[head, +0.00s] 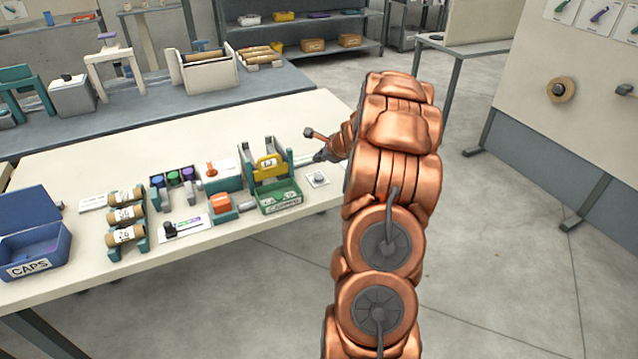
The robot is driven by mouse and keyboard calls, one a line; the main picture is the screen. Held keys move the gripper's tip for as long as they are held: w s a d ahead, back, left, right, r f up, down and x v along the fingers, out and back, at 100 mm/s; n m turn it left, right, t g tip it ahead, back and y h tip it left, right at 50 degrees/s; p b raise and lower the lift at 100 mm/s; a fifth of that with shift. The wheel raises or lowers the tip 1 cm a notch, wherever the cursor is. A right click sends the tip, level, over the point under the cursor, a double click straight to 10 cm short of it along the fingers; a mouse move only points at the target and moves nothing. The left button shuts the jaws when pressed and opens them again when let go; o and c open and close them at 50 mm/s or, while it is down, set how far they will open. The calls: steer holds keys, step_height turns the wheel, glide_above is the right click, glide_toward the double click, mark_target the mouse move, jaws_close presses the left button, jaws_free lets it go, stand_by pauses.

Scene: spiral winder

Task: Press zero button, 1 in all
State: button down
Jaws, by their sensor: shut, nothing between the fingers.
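A small white plate with a round grey button (319,178) lies on the near cream table, at the right end of the row of devices. No zero label is readable on it. My gripper (317,158) is small and partly hidden behind my copper arm. It is shut and empty, above and just behind the button plate in the picture. I cannot tell the exact height or whether it touches anything. A green device (280,197) with a yellow labelled block (268,164) stands directly left of the plate.
The cream table (240,265) also holds an orange-topped block (220,203), cardboard tubes on green stands (125,215) and a blue CAPS bin (45,243). A grey bench (200,107) stands behind. The table's front strip and right end are bare.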

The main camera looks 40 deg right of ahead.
mark_target(320, 177)
steer(key=shift+f+b, duration=1.35)
steer(key=shift+f, duration=0.8)
steer(key=shift+f, duration=0.1)
steer(key=shift+f, duration=0.35)
steer(key=shift+f+b, duration=0.4)
steer(key=shift+b, duration=0.05)
stand_by(0.6)
steer(key=shift+r, duration=0.1)
steer(key=shift+r+p, duration=0.75)
steer(key=shift+p, duration=0.15)
step_height(320, 177, up, 5)
steer(key=p, duration=0.5)
